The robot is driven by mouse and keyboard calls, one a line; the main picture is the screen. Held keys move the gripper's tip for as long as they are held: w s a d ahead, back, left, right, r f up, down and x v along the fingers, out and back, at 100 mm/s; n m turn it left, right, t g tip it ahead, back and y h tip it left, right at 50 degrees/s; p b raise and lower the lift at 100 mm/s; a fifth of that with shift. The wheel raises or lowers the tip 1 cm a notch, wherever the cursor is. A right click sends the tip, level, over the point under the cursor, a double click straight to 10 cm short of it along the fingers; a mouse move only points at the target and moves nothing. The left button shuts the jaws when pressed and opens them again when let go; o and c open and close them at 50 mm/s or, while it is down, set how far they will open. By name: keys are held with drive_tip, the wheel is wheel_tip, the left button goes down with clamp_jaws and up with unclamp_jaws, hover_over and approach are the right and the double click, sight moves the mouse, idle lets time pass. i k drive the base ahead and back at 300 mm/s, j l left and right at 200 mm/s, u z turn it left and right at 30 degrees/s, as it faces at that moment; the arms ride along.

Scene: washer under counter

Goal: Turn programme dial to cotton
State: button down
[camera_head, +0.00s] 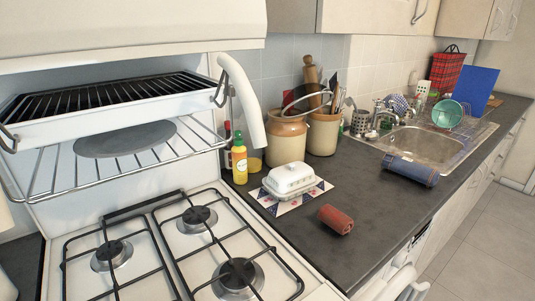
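A narrow strip of a white appliance front (420,241), which looks like the washer, shows below the counter edge at the lower right. It is seen at a steep angle, with small dark marks on it. I cannot make out the programme dial or its setting. White rounded parts (402,284) stick out at the bottom edge, right of the cooker; I cannot tell what they belong to. My gripper cannot be made out in this view.
A white gas cooker (186,222) with a raised grill stands at left. The dark counter (375,207) holds a butter dish (290,179), a red roll (336,219), a blue roll (411,169) and crocks (285,138). A sink (430,145) lies behind. The floor (480,245) at right is clear.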

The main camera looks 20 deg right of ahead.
sight(399, 262)
drive_tip(key=z, duration=0.95)
drive_tip(key=i+l+z, duration=0.4)
drive_tip(key=z, duration=0.2)
